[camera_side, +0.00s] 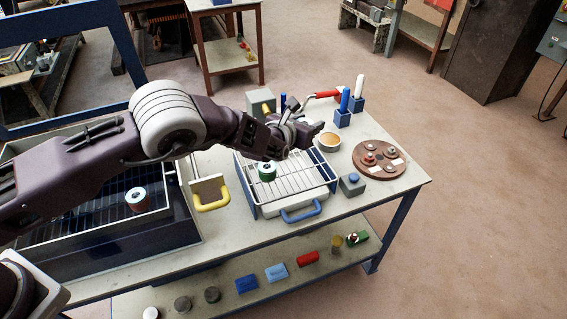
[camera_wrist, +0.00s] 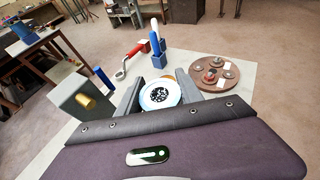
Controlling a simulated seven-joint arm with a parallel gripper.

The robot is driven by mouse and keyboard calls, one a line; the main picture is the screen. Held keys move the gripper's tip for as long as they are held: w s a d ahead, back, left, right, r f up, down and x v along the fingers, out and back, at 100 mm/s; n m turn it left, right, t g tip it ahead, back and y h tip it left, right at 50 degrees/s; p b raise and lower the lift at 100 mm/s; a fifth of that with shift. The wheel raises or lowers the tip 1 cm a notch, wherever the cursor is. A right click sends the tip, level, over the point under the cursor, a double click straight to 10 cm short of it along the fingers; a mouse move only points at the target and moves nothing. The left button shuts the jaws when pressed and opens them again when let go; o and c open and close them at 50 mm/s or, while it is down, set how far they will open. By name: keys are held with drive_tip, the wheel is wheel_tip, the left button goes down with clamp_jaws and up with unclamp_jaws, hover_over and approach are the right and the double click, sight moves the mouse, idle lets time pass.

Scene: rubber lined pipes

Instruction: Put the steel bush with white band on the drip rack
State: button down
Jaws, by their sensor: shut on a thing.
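My gripper (camera_wrist: 158,97) is shut on a round piece (camera_wrist: 160,95) with a white ring around a dark, speckled centre, seen end-on between the grey fingers. It looks like the steel bush with white band, though its side is hidden. In the side view my gripper (camera_side: 299,140) is above the back of the drip rack, and the held piece is mostly hidden by my wrist. The drip rack (camera_side: 305,182) is a wire grid in a pale frame with a blue handle. A green bush (camera_side: 267,172) stands on its left part; the middle and right look free.
Right of the rack are a blue-grey block (camera_side: 352,184), a tan bowl (camera_side: 329,140), a round brown board (camera_side: 380,160) and brush holders (camera_side: 343,118).

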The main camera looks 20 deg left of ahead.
sight(312, 160)
drive_tip(key=shift+m+h, duration=0.4)
drive_tip(key=shift+m, duration=0.1)
drive_tip(key=f, duration=0.3)
drive_tip(key=d+f, duration=0.1)
drive_tip(key=f, duration=0.3)
drive_tip(key=w+f, duration=0.1)
drive_tip(key=f, duration=0.2)
drive_tip(key=shift+d+f, duration=0.35)
drive_tip(key=c, duration=0.8)
unclamp_jaws()
drive_tip(key=shift+f, duration=0.15)
drive_tip(key=shift+o, duration=0.2)
drive_tip(key=shift+s+a+r, duration=0.2)
drive_tip(key=shift+s+r, duration=0.15)
drive_tip(key=shift+s, duration=0.1)
drive_tip(key=v, duration=1.1)
drive_tip(key=shift+r, duration=0.1)
